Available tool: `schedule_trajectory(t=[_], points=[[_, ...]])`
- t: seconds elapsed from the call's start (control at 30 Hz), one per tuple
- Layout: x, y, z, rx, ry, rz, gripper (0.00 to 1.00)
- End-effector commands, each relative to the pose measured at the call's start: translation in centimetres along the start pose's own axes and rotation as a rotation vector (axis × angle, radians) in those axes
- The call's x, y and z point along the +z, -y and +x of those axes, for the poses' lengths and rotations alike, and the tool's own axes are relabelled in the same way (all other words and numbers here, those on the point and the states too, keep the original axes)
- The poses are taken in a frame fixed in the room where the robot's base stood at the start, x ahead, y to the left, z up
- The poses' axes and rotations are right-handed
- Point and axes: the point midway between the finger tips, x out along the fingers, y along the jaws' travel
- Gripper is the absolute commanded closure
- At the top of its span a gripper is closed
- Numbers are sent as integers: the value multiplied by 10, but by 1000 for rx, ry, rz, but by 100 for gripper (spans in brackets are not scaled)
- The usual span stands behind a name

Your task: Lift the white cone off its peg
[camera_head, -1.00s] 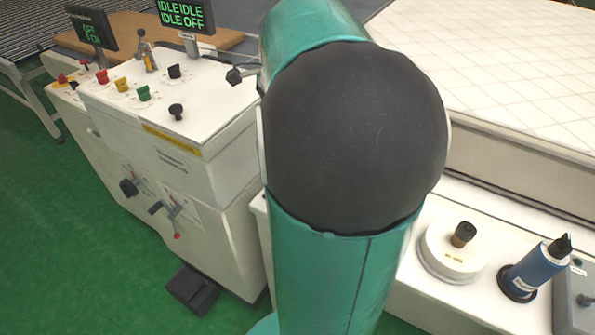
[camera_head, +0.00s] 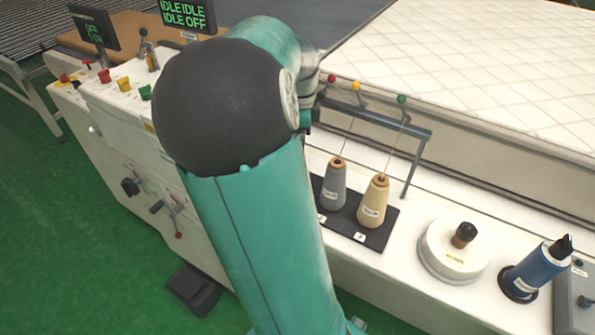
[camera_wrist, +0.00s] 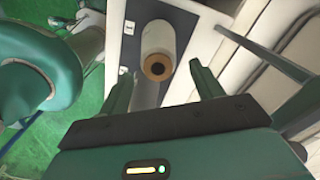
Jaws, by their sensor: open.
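The white cone (camera_wrist: 160,40) shows in the wrist view, seen from above, with a brown ring and a dark hole at its top. My gripper (camera_wrist: 162,60) is open. Its two fingers lie on either side of the cone's top in the picture, with nothing held. I cannot tell how far above the cone they are. The peg under the cone is hidden. In the head view my own arm covers the white cone and my gripper.
A grey cone (camera_head: 333,187) and a tan cone (camera_head: 374,203) stand upright on a black plate (camera_head: 345,226). A thread rail (camera_head: 395,126) runs above them. The mattress (camera_head: 490,70) lies behind.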

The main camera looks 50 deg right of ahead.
Motion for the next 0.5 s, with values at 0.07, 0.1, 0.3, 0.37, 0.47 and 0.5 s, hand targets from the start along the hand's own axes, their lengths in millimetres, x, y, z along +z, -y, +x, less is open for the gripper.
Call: schedule_trajectory(t=[0.07, 0.1, 0.3, 0.37, 0.47, 0.5], points=[[2, -1, 12, 3, -2, 1, 34], [3, -2, 18, 4, -3, 1, 34], [5, -1, 43, 1, -1, 1, 34], [4, -2, 46, 1, -1, 0, 34], [5, -1, 46, 0, 0, 0, 34], [5, -1, 46, 0, 0, 0, 34]])
